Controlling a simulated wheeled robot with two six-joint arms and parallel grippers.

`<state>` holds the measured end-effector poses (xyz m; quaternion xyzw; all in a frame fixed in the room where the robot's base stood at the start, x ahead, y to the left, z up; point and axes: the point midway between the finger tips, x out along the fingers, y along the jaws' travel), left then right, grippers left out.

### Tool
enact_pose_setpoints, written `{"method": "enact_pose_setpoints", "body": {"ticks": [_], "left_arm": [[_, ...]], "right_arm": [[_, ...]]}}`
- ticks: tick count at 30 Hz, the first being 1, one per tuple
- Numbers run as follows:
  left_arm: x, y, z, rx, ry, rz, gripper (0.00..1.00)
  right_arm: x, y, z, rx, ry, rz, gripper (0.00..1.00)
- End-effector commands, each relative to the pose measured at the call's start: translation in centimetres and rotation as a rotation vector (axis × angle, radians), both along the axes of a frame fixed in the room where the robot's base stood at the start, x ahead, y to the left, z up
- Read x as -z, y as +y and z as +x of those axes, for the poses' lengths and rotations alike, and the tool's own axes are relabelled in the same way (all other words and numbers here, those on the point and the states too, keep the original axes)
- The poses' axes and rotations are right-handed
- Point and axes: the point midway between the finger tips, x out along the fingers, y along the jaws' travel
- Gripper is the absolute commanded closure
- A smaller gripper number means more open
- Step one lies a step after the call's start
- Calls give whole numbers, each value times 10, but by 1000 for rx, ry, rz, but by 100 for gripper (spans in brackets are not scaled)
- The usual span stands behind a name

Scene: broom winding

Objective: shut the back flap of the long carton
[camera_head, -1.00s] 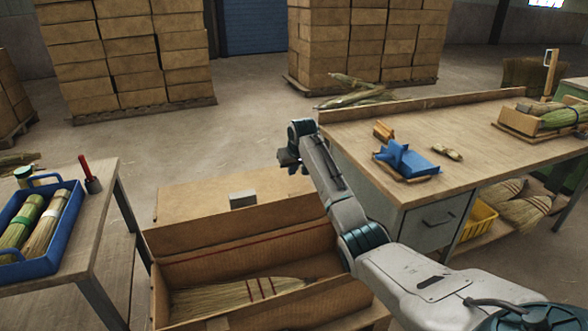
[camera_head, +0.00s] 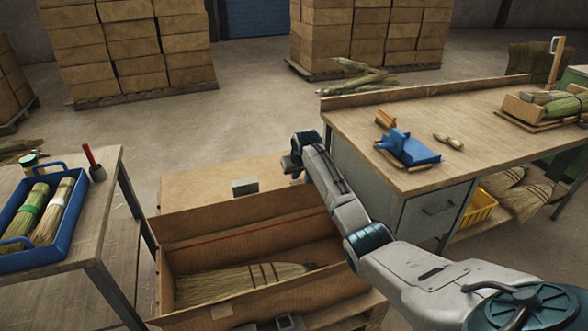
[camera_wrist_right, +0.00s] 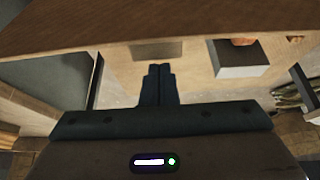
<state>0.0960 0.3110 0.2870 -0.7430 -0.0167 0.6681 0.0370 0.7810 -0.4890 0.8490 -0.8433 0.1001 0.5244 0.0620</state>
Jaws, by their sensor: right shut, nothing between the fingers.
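The long carton (camera_head: 240,300) stands open low in the middle of the head view. A straw broom (camera_head: 235,283) lies inside it. The back flap (camera_head: 200,185) is folded outward behind the carton's back wall, lying almost flat. A small grey block (camera_head: 245,187) is on it near the carton's back edge. My right gripper (camera_head: 291,165) is shut and empty, over or beside the right part of the flap. Whether it touches cannot be told. Its closed fingers (camera_wrist_right: 157,83) show in the right wrist view. My left gripper cannot be made out.
A workbench (camera_head: 440,115) with a blue tool (camera_head: 410,149) stands close to the right of my arm. A table with a blue tray (camera_head: 40,225) is at the left. A dark part (camera_head: 286,322) at the bottom edge is unclear.

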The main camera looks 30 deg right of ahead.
Motion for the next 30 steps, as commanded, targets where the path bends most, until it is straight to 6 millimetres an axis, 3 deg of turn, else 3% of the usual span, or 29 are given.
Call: {"method": "enact_pose_setpoints", "body": {"ticks": [30], "left_arm": [[-13, -1, -1, -1, 0, -1, 44]], "right_arm": [[-2, 3, -14, -1, -101, -25, 100]]}}
